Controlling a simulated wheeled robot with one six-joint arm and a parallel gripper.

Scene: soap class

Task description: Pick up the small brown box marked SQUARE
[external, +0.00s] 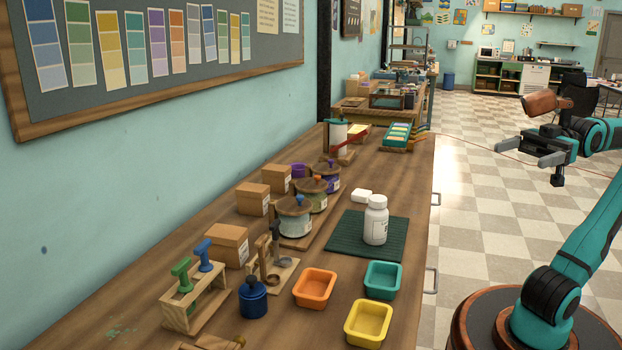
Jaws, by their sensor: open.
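Several small brown boxes stand along the wall side of the long wooden table: one at the front (226,245), one in the middle (252,198) and one farther back (276,178). They carry pale labels, but the print is too small to read, so I cannot tell which is marked SQUARE. My gripper (513,141) is open and empty. It is up at the right, over the checkered floor side, well apart from the boxes and the table.
Lidded jars (295,222) stand just right of the boxes. A white bottle (375,222) stands on a dark green mat (341,229). Orange (314,287), teal (382,279) and yellow (368,323) trays sit near the front. A wooden stamp rack (194,301) and blue pot (253,298) are front left.

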